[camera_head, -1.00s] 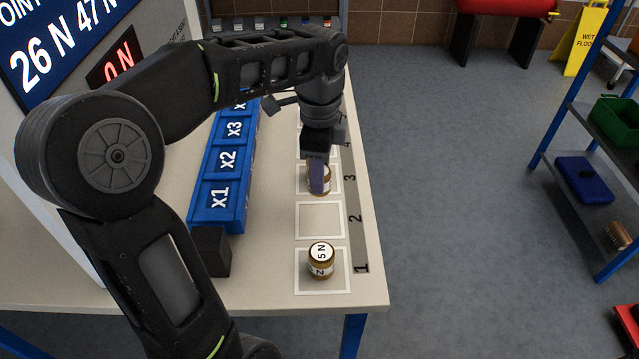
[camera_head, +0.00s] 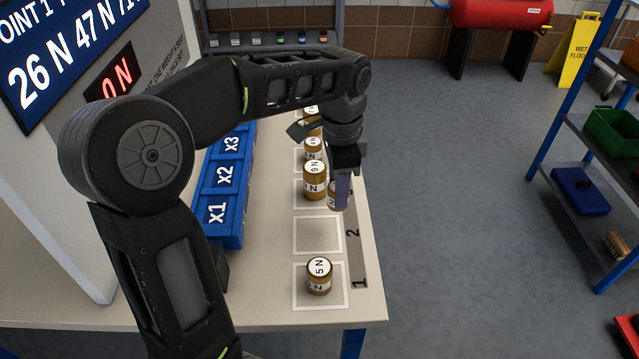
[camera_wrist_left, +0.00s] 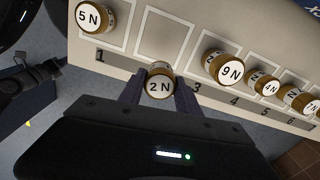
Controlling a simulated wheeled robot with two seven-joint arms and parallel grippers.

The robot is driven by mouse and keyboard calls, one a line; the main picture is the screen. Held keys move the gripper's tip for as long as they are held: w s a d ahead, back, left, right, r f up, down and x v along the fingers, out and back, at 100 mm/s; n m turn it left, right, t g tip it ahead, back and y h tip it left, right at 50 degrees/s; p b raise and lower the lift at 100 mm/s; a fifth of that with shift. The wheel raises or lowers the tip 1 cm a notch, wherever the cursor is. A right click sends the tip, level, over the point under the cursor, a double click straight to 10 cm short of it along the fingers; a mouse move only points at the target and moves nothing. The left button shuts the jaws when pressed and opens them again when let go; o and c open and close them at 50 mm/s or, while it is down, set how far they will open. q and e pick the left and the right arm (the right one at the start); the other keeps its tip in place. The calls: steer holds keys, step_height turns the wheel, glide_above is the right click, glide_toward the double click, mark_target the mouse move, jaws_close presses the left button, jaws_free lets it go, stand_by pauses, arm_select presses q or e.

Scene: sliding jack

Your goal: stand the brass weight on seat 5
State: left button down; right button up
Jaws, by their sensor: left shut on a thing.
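My left gripper (camera_head: 342,192) is shut on a brass weight (camera_head: 333,199) marked 2 N, which also shows between the fingers in the left wrist view (camera_wrist_left: 160,86). In the head view it hangs beside the 9 N weight, over the table's number strip. In the head view my arm and nearer weights partly hide that far end. My right gripper is not in view.
A 5 N weight (camera_head: 319,275) stands on seat 1. Seat 2 (camera_head: 317,235) is empty. The 9 N weight (camera_head: 314,178) stands on seat 3 and a 4 N weight (camera_head: 313,149) behind it. A blue tray (camera_head: 226,205) lies left of the row.

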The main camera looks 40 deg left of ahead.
arm_select(q)
steer(key=w+d+f+n, duration=0.4)
steer(key=w+d+n, duration=0.3)
steer(key=d+n, duration=0.2)
steer(key=shift+d+f, duration=0.25)
steer(key=shift+f, duration=0.15)
